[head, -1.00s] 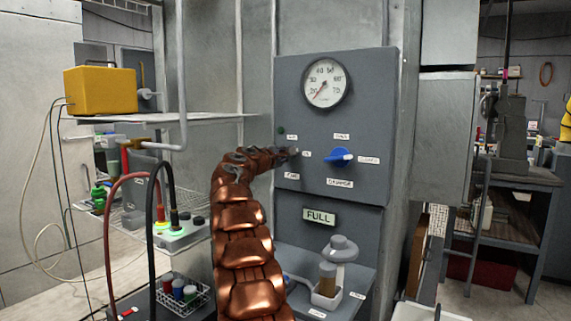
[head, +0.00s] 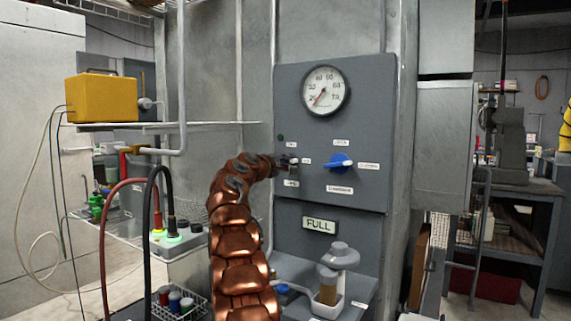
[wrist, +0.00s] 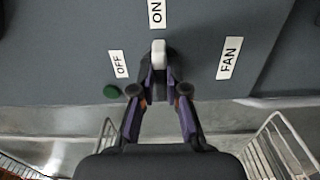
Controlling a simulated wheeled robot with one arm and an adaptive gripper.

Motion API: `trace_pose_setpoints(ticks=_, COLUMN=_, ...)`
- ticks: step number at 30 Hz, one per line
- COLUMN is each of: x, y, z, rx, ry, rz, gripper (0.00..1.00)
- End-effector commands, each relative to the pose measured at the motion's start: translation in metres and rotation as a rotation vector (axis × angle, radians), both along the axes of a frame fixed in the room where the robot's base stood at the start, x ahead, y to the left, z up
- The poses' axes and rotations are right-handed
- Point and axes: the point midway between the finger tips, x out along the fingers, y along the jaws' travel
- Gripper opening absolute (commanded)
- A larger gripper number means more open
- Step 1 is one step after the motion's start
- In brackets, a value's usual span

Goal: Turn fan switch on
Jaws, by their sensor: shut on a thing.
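The fan switch (wrist: 158,50) shows in the wrist view as a white lever end between my fingertips, in line with the ON label (wrist: 156,12). The OFF label (wrist: 119,64) is to its left and the FAN label (wrist: 229,58) to its right. My gripper (wrist: 158,76) is shut on the lever; its fingers hide the switch's base. In the head view my gripper (head: 289,163) is at the left side of the grey control panel (head: 350,110) and covers the switch. A dark green lamp (head: 281,137) sits just above; it looks unlit.
A blue knob (head: 339,162) is close to the right of my gripper, below a round gauge (head: 326,91). A FULL sign (head: 319,225) and a shelf with a cup are lower down. A wire shelf and a yellow box (head: 101,98) stand at the left.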

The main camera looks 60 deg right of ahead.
Motion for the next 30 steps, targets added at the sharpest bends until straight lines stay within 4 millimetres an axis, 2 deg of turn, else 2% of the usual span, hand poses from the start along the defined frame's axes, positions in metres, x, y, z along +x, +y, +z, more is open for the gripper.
trace_pose_setpoints(ticks=6, x=-0.0018, y=-0.0011, z=0.0011, rx=-0.001, ry=-0.002, rz=-0.002, gripper=0.0)
trace_pose_setpoints(ticks=7, x=-0.0018, y=-0.0011, z=0.0011, rx=-0.002, ry=-0.002, rz=-0.002, gripper=0.16)
trace_pose_setpoints(ticks=13, x=-0.0006, y=-0.0003, z=0.0007, rx=-0.001, ry=-0.001, rz=0.0, gripper=0.37)
trace_pose_setpoints(ticks=30, x=0.0004, y=0.0076, z=0.0009, rx=0.001, ry=0.001, rz=0.0, gripper=0.39)
